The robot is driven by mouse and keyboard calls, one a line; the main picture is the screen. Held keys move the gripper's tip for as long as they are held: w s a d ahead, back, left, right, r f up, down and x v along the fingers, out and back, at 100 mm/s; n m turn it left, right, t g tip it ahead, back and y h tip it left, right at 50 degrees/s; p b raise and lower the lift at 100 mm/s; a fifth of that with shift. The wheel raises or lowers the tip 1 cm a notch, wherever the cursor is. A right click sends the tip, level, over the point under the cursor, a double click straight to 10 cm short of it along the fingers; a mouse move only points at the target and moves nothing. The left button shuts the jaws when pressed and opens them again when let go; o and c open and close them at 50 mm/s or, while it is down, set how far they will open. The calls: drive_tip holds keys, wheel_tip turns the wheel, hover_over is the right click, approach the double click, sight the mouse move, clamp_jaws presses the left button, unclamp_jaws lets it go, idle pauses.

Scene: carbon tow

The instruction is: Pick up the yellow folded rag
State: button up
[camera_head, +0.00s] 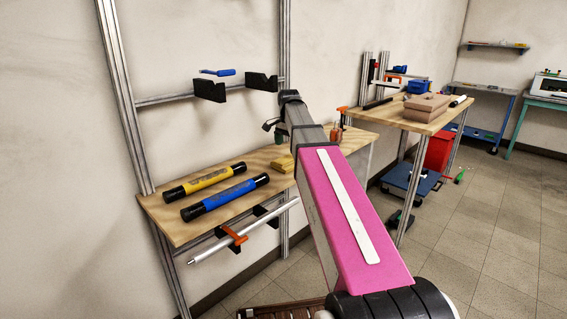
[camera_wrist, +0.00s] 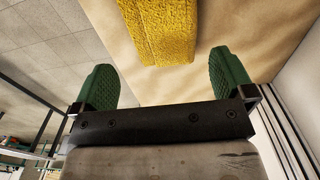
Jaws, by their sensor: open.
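The yellow folded rag (camera_wrist: 160,30) lies on the wooden shelf at the top of the wrist view, just beyond my fingertips and roughly between their lines. In the head view the rag (camera_head: 283,164) shows as a small yellow patch on the shelf, partly hidden by my arm. My gripper (camera_wrist: 163,80) is open and empty, with its two green textured fingers spread wider than the rag. In the head view my gripper (camera_head: 275,130) is near the shelf's back, mostly hidden by my arm.
A yellow tube (camera_head: 205,182) and a blue tube (camera_head: 226,198) lie on the wooden shelf (camera_head: 165,226), left of the rag. Metal uprights (camera_head: 125,110) frame the shelf. A small object (camera_head: 337,133) stands right of my arm. A second table (camera_head: 440,117) with boxes is further right.

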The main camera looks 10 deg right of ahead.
sight(289, 160)
drive_tip(key=shift+s+f, duration=0.15)
drive_tip(key=shift+f, duration=3.55)
drive_tip(key=c, duration=0.7)
